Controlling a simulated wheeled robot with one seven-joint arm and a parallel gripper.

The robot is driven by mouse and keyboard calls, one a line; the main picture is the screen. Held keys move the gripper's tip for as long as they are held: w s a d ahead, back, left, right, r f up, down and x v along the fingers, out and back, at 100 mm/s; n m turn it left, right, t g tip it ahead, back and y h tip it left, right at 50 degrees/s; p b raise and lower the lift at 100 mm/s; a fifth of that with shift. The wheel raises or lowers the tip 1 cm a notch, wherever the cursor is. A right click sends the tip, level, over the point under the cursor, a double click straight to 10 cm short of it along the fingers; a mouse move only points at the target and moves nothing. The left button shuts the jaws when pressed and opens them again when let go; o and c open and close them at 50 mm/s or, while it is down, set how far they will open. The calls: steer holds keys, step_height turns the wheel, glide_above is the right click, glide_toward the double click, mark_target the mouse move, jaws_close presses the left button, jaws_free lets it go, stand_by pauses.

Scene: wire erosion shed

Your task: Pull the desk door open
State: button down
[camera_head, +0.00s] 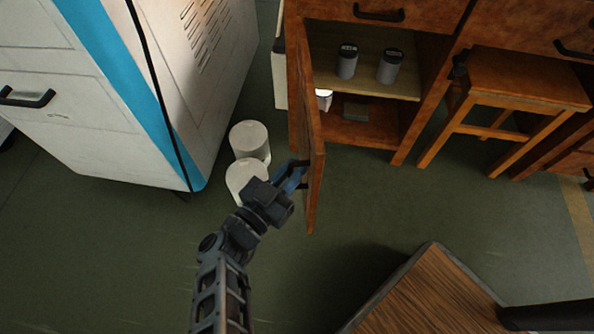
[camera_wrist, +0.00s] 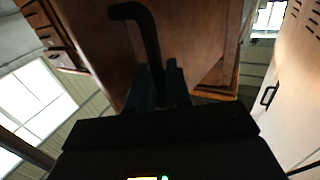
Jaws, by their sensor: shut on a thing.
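The wooden desk door (camera_head: 314,150) stands wide open, swung out from the desk (camera_head: 440,22) on its left side. My gripper (camera_head: 298,176) is at the outer face of the door, shut on its dark handle. In the wrist view the black handle (camera_wrist: 143,30) runs down between the fingers of my gripper (camera_wrist: 158,85), with the door face (camera_wrist: 95,40) behind it. The open cabinet shows a shelf (camera_head: 365,82) with two grey canisters (camera_head: 368,64) on it. A white cup and a small flat block lie below the shelf.
Two white cylinders (camera_head: 249,141) stand on the floor left of the door, close to my gripper. A white and blue machine (camera_head: 110,80) is at the left. A wooden stool (camera_head: 520,78) stands right of the cabinet. A wooden tabletop (camera_head: 430,295) is at the lower right. Floor between is clear.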

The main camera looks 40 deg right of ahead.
steer(key=shift+d, duration=0.15)
steer(key=c, duration=1.3)
jaws_free()
steer(key=shift+o, duration=0.2)
steer(key=v, duration=0.8)
steer(key=shift+p, duration=0.45)
